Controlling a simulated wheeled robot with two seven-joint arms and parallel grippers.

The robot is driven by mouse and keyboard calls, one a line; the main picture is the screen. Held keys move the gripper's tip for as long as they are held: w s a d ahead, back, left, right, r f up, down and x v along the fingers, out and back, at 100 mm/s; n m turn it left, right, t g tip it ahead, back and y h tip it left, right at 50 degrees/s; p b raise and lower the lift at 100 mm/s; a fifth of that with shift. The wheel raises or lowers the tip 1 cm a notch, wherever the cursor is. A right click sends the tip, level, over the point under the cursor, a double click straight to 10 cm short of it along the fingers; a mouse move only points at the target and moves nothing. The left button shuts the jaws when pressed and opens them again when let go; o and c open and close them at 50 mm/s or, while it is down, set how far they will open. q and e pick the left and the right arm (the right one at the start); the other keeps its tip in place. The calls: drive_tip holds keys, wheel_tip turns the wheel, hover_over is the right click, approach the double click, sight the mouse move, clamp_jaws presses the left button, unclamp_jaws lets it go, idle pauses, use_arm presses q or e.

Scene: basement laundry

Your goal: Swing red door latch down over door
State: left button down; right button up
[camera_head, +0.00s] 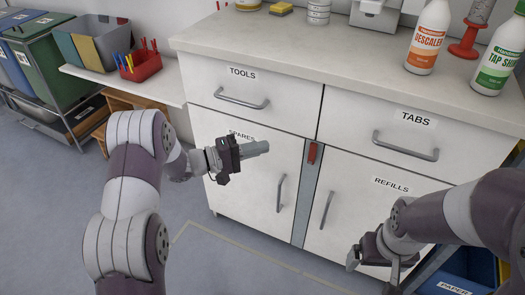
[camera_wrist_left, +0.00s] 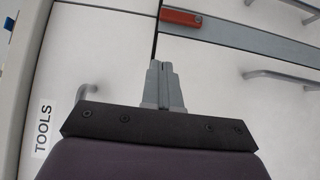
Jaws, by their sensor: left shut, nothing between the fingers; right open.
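The red door latch (camera_head: 312,153) sits at the top of the grey strip (camera_head: 304,205) between the SPARES door (camera_head: 240,180) and the REFILLS door (camera_head: 365,215). It also shows in the left wrist view (camera_wrist_left: 180,18), lying along the end of the strip. My left gripper (camera_head: 262,148) is shut and empty, left of the latch and in front of the cabinet, apart from the latch. Its closed fingers (camera_wrist_left: 162,72) point toward the latch in the left wrist view. My right gripper (camera_head: 372,262) is open and empty, low in front of the REFILLS door.
TOOLS (camera_head: 242,92) and TABS (camera_head: 400,140) drawers are above the doors, with protruding bar handles. Bottles (camera_head: 428,38) stand on the countertop (camera_head: 300,45). A blue PAPER bin (camera_head: 455,275) is at lower right. The floor in front is clear.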

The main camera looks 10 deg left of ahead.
sight(311, 144)
use_arm(q)
drive_tip(key=x, duration=0.2)
drive_tip(key=b+x, duration=0.1)
drive_tip(key=x, duration=0.1)
drive_tip(key=b+x, duration=0.1)
drive_tip(key=x, duration=0.1)
drive_tip(key=shift+f, duration=0.3)
drive_tip(key=d, duration=0.1)
drive_tip(key=d+b, duration=0.2)
drive_tip(key=shift+s+d+r, duration=0.15)
drive_tip(key=shift+s+d, duration=0.15)
drive_tip(key=shift+s+d+r, duration=0.1)
drive_tip(key=shift+s+d, duration=0.05)
drive_tip(key=shift+d, duration=0.3)
